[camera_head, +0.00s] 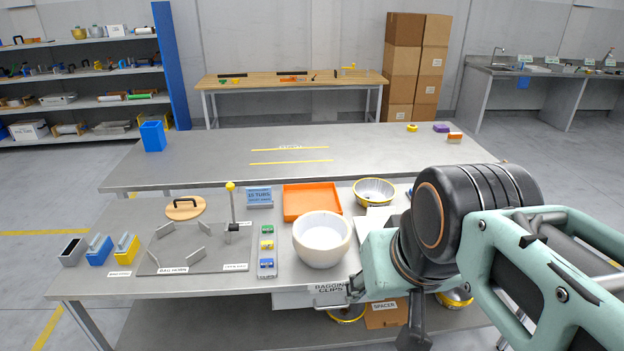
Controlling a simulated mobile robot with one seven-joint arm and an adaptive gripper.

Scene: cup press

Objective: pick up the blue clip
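A narrow rack (267,275) on the near table carries small coloured clips in a row: a green one at the far end, a yellow one in the middle and a blue clip (267,263) at the near end. The clips are small, so their details are hard to make out. My gripper (352,289) shows only partly, low at the table's front edge, beside the drawer labelled for bagging clips (300,300). It is right of and nearer than the blue clip, apart from it. My arm hides much of the gripper, and its fingers are unclear.
A white bowl (321,243) stands just right of the clip rack. Left of it lies a grey board (190,262) with upright plates and a yellow-topped post (231,205). An orange tray (311,199) and a metal bowl (374,190) are behind. My arm covers the table's right side.

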